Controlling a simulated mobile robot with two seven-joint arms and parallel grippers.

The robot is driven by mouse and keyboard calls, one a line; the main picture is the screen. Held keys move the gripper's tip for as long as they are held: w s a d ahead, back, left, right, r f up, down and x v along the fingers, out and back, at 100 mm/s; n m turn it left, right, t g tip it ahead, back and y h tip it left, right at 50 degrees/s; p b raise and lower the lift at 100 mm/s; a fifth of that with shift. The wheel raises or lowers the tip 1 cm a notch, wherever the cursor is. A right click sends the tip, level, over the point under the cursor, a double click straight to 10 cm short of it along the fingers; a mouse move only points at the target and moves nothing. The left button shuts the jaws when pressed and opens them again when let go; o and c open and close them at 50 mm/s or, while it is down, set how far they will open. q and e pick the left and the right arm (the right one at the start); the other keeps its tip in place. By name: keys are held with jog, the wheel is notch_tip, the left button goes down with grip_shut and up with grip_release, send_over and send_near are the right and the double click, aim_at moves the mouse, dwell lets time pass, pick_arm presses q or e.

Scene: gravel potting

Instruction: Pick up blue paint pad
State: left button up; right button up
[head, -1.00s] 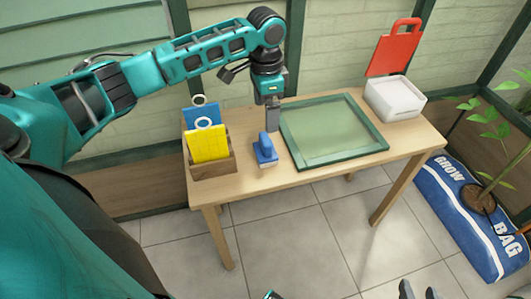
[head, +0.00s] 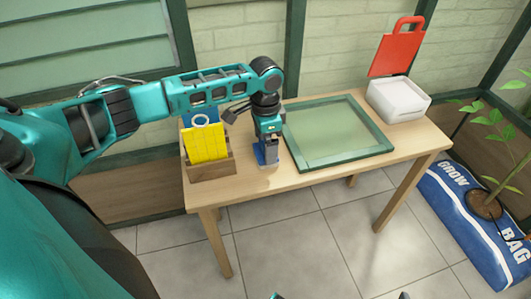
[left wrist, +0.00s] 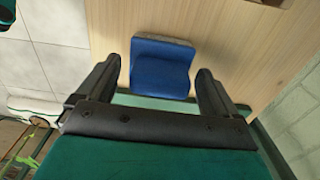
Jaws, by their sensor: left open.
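The blue paint pad (head: 261,157) stands on the wooden table between the wooden holder and the green-framed tray. My left gripper (head: 269,150) is right over it and hides much of it in the head view. In the left wrist view, the blue pad (left wrist: 160,68) lies between the two open fingers of the left gripper (left wrist: 157,70), with a gap visible on each side. Only a small dark tip of my right gripper (head: 404,296) shows at the bottom edge of the head view.
The wooden holder (head: 212,172) with yellow and blue cards stands left of the pad. The green-framed tray (head: 340,160) lies to the right. A white box (head: 400,103) with a red panel (head: 396,50) stands at the far right.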

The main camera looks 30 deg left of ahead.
pick_arm(q)
jog(key=shift+c, duration=0.2)
jog(key=shift+r, duration=0.1)
jog(key=c, duration=1)
notch_tip(320, 180, up, 20)
jog(key=p, duration=0.5)
jog(key=shift+p, duration=0.3)
jog(key=o, duration=0.5)
jog(key=c, duration=0.4)
